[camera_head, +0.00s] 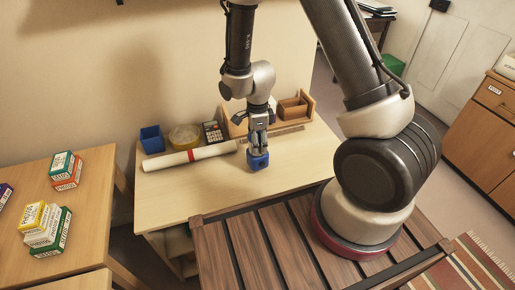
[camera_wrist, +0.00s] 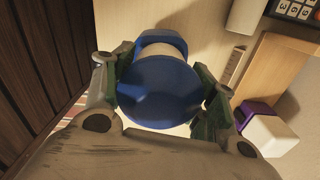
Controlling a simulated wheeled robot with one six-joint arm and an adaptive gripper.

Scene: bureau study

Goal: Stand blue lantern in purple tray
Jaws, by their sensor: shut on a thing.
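The blue lantern (camera_head: 258,161) is below my gripper (camera_head: 258,148), over the front middle of the light wooden desk. My gripper is shut on it. In the wrist view the lantern (camera_wrist: 158,92) fills the middle, with its round blue face towards the camera and the fingers of my gripper (camera_wrist: 160,85) on both sides. I cannot tell whether its base touches the desk. I see no clear purple tray. A purple and white thing (camera_wrist: 262,128) shows at the right of the wrist view, and I cannot tell what it is.
A white roll with a red band (camera_head: 190,157) lies left of the lantern on the desk (camera_head: 200,192). Behind it are a blue bin (camera_head: 151,139), a yellowish round container (camera_head: 184,137), a calculator (camera_head: 212,131) and a wooden organizer (camera_head: 292,107). Small boxes (camera_head: 45,228) sit on the left table.

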